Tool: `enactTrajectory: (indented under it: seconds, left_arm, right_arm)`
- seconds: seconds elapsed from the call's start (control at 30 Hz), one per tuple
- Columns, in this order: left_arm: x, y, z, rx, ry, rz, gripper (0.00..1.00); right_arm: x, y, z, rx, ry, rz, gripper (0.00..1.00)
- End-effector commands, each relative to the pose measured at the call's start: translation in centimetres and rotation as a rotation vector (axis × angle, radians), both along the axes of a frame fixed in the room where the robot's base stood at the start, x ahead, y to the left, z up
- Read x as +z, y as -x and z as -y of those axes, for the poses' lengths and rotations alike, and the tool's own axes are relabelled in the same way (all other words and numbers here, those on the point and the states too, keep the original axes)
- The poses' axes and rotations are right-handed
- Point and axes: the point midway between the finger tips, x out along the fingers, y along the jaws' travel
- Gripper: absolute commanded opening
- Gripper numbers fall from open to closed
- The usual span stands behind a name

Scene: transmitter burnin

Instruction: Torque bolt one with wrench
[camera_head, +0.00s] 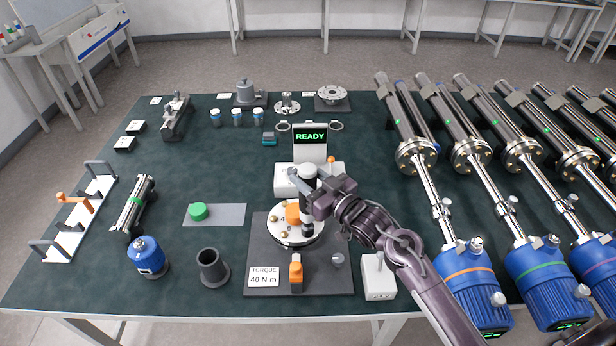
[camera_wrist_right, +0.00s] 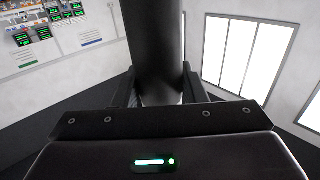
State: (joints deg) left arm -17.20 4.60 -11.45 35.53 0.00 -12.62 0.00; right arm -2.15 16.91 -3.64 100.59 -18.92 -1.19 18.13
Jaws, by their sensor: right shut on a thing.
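My right gripper (camera_head: 308,196) is over the round silver flange (camera_head: 290,239) on the dark plate. It is shut on an upright dark tool, likely the wrench, with a grey rounded top (camera_head: 308,172). In the right wrist view a thick black shaft (camera_wrist_right: 152,45) stands between the fingers. An orange block (camera_head: 292,214) shows beside the tool. Bolts marked 4 and 5 show on the flange; bolt one is not readable, and the tool's lower end is partly hidden. A sign (camera_head: 264,277) reads TORQUE 40 N m. My left gripper is not in view.
A display (camera_head: 310,137) reads READY behind the flange. An orange-topped post (camera_head: 296,270) and a white box (camera_head: 378,277) stand in front. A dark cup (camera_head: 212,268) and blue motor unit (camera_head: 148,257) stand left. Long silver tubes with blue ends (camera_head: 473,287) fill the right.

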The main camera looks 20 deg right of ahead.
Motion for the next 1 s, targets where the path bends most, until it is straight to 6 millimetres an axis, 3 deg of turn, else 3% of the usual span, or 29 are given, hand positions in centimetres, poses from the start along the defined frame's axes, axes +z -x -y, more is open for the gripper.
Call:
enactTrajectory:
  seconds: [1.0]
  left_arm:
    - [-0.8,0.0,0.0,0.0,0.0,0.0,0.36]
  right_arm:
    - [-1.1,0.0,0.0,0.0,-0.001,0.005,0.13]
